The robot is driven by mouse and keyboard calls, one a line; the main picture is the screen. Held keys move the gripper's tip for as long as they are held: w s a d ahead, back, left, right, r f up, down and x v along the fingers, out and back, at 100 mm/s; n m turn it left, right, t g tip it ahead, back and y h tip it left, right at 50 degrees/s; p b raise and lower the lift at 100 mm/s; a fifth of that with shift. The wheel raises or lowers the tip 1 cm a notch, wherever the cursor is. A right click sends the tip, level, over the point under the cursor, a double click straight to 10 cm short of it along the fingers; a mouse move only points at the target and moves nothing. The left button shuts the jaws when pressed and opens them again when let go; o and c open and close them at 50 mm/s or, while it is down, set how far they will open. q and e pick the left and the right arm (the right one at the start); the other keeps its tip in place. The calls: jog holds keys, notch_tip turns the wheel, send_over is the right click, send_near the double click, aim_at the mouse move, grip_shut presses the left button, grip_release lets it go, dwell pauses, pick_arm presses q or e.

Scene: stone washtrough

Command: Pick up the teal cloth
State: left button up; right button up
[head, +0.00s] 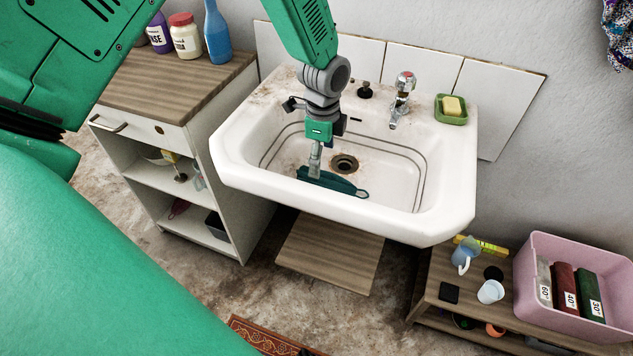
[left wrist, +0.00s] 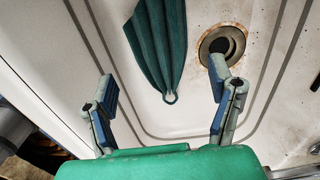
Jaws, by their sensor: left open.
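The teal cloth (head: 336,184) lies in the white sink (head: 458,190), in front of the drain (head: 344,163), with a small loop at its right end. In the left wrist view the cloth (left wrist: 161,45) hangs into the picture from the top, its loop end pointing towards my gripper. My left gripper (head: 315,172) reaches down into the sink at the cloth and hides part of it. In the left wrist view the left gripper's fingers (left wrist: 162,92) are wide apart, one on each side of the cloth's line, with nothing between them. My right gripper is not in view.
A tap (head: 401,100) and a green soap dish (head: 451,109) are at the sink's back right. A wooden-topped cabinet (head: 170,75) with bottles stands left. A pink basket (head: 572,290) and cups stand on a low shelf at lower right.

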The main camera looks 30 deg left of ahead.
aim_at(327, 179)
pick_arm(q)
jog(key=d+f, duration=0.1)
jog(key=f, duration=0.2)
jog(key=shift+d, duration=0.35)
jog(key=f, duration=0.1)
jog(key=a+f, duration=0.1)
jog(key=f, duration=0.1)
jog(key=f+b, duration=0.1)
jog(key=f, duration=0.1)
jog(key=shift+w+a+f, duration=0.1)
jog(key=shift+w+a, duration=0.1)
jog(key=shift+a, duration=0.05)
jog(key=shift+d, duration=0.25)
jog(key=shift+d+r, duration=0.2)
jog(key=shift+d, duration=0.15)
jog(key=c, duration=1)
